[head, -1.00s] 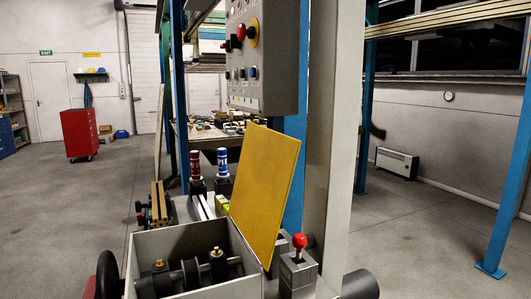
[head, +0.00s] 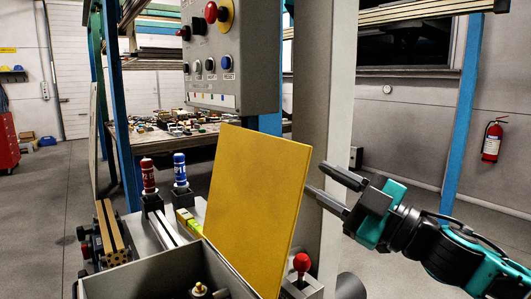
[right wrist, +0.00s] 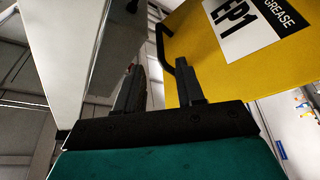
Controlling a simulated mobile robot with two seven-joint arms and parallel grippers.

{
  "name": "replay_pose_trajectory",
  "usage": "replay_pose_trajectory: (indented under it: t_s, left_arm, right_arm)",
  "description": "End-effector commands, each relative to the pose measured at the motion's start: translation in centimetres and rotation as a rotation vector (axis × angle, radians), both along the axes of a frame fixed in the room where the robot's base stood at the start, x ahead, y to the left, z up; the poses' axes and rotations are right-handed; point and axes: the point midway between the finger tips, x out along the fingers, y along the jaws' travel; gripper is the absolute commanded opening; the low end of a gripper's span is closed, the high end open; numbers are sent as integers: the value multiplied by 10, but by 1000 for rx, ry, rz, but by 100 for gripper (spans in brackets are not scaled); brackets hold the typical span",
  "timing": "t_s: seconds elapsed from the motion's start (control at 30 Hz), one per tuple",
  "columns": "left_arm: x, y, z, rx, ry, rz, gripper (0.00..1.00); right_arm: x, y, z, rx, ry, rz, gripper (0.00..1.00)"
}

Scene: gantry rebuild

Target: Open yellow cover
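The yellow cover (head: 258,200) stands raised and tilted at the edge of a grey open box (head: 160,275). In the right wrist view the cover (right wrist: 215,75) shows its other face, with an "EP1 GREASE" label and a black handle (right wrist: 163,45). My right gripper (head: 314,181) is to the right of the cover, fingers pointing left towards it. In the right wrist view its two fingers are apart (right wrist: 158,75), with a gap between them. The handle is close to the right finger's tip; I cannot tell whether they touch. My left gripper is not in view.
A grey control panel (head: 232,55) with buttons hangs above the cover, next to a pale upright post (head: 325,110). A red-knobbed lever (head: 301,263) stands right of the cover's foot. Red (head: 148,176) and blue (head: 180,170) cylinders stand behind the box.

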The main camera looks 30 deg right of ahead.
Motion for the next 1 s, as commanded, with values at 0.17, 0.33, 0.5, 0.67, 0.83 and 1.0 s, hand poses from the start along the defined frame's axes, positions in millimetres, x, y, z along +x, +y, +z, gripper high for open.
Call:
replay_pose_trajectory:
  t_s: [0.17,0.33,0.5,0.67,0.83,1.0]
  left_arm:
    - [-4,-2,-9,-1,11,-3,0]
    - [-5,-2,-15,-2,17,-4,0]
    - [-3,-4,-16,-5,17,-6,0]
    - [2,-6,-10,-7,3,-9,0]
    - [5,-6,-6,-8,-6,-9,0]
    - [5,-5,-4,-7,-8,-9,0]
  right_arm:
    - [21,8,6,-3,-3,4,38]
    - [39,14,12,-5,-4,0,38]
    - [53,19,16,-2,-2,2,38]
    - [64,23,22,-1,-3,-1,38]
    - [74,26,25,0,-3,0,38]
    - [84,29,29,0,-2,-4,38]
